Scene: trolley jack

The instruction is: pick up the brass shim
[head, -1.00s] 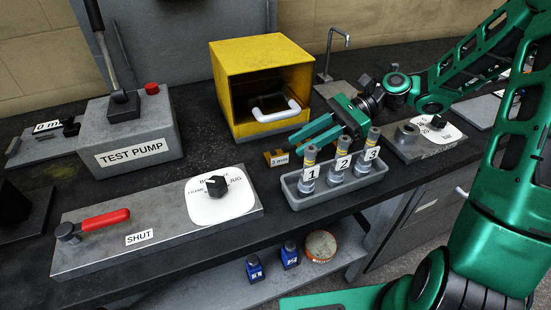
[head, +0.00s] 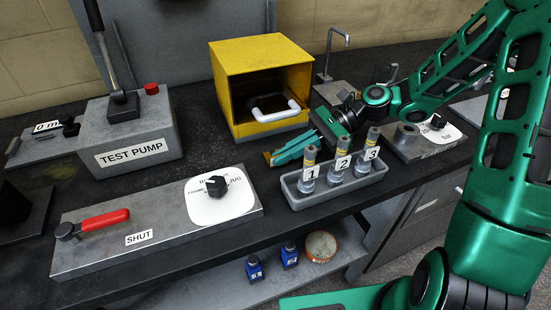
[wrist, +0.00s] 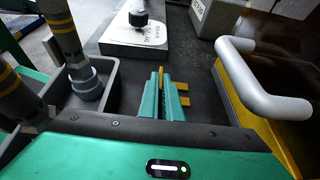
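The brass shim (head: 268,156) is a small brass-yellow piece on the dark bench, in front of the yellow box. My gripper (head: 279,156) reaches down to it from the right in the head view, and its fingers cover most of the shim. In the wrist view my gripper's fingers (wrist: 161,95) are close together with a thin brass edge between them. Two brass prongs of the shim (wrist: 183,87) stick out to the right of the right finger. The fingers look shut on the shim. I cannot tell whether it is clear of the bench.
The yellow box (head: 228,95) with a white handle (head: 276,112) stands just behind my gripper. A grey tray (head: 297,199) with several numbered cylinders stands close in front. A metal plate (head: 100,245) with a red lever and black knob lies to the left.

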